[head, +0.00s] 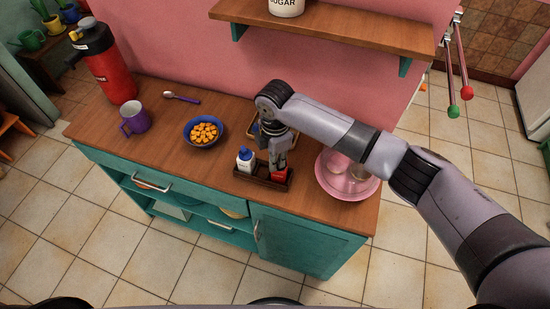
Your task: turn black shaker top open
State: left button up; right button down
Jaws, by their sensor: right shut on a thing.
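My right gripper (277,163) points down over the dark wooden caddy (250,180) near the counter's front edge. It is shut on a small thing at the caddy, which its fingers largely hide. This appears to be the black shaker, but I cannot make out its body or whether its top is open. A white bottle with a blue cap (245,160) stands in the caddy's left part. A red item (280,174) sits in its right part, just below the fingers. My left gripper is not in view.
A blue bowl of orange pieces (203,132) stands left of the caddy, and a pink plate (347,185) right of it. A purple mug (135,120), a spoon (182,97) and a red flask (107,70) are farther left. A wooden shelf (350,28) hangs above.

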dwell(0.3)
jog(key=c, duration=1.7)
grip_release()
jog(key=shift+o, duration=0.2)
notch_tip(320, 180, up, 12)
